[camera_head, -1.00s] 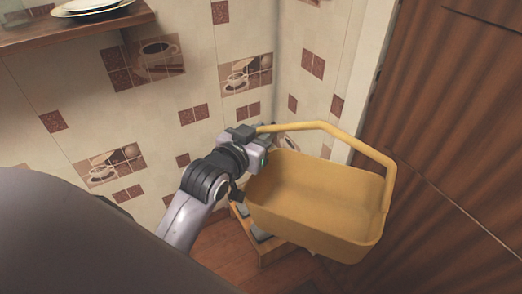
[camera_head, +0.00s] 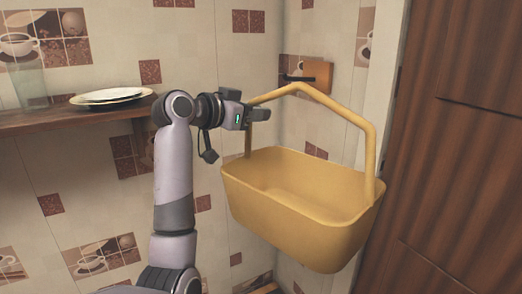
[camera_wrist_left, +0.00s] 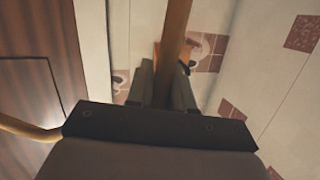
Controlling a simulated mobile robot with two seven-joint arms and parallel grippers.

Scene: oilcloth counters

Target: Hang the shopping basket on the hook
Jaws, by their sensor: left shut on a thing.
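The yellow shopping basket (camera_head: 300,205) hangs in the air in the head view, tilted slightly, with its arched handle above it. My left gripper (camera_head: 262,114) is shut on the handle near its left end. The left wrist view shows the handle (camera_wrist_left: 174,45) between the two fingers (camera_wrist_left: 163,85). The hook is a dark peg on an orange-brown wall plate (camera_head: 318,75), behind and above the handle's top. The basket is apart from it. The plate is partly hidden behind the handle in the left wrist view. My right gripper is not in view.
A wooden shelf (camera_head: 75,122) on the left wall carries stacked plates (camera_head: 110,96) and a clear glass (camera_head: 28,85). A brown wooden door (camera_head: 455,150) stands at the right, close to the basket.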

